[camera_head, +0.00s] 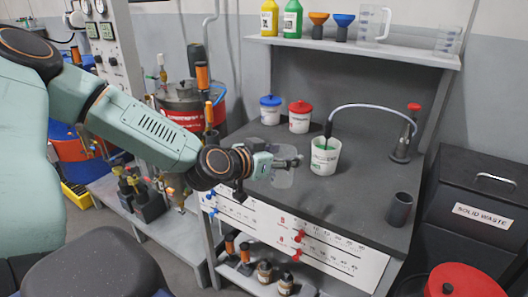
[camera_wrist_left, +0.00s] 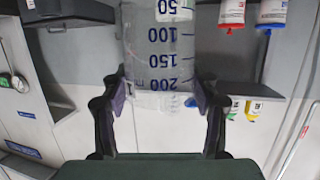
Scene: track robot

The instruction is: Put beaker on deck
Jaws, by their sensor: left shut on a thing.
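My left gripper (camera_head: 287,163) is shut on a clear beaker (camera_head: 282,179). In the head view the beaker shows at the front left part of the dark grey deck (camera_head: 350,200); I cannot tell whether it touches the deck. In the left wrist view the beaker (camera_wrist_left: 160,45) has blue marks from 50 to 200, and the fingers of my left gripper (camera_wrist_left: 160,88) press on both its sides. My right gripper is not in view.
A white cup (camera_head: 325,160) with green inside stands mid-deck, under a curved hose from a red-topped stand (camera_head: 405,140). Blue-lidded (camera_head: 270,112) and red-lidded (camera_head: 300,122) jars stand behind. A dark grey cylinder (camera_head: 400,208) is at the right. The deck's front middle is clear.

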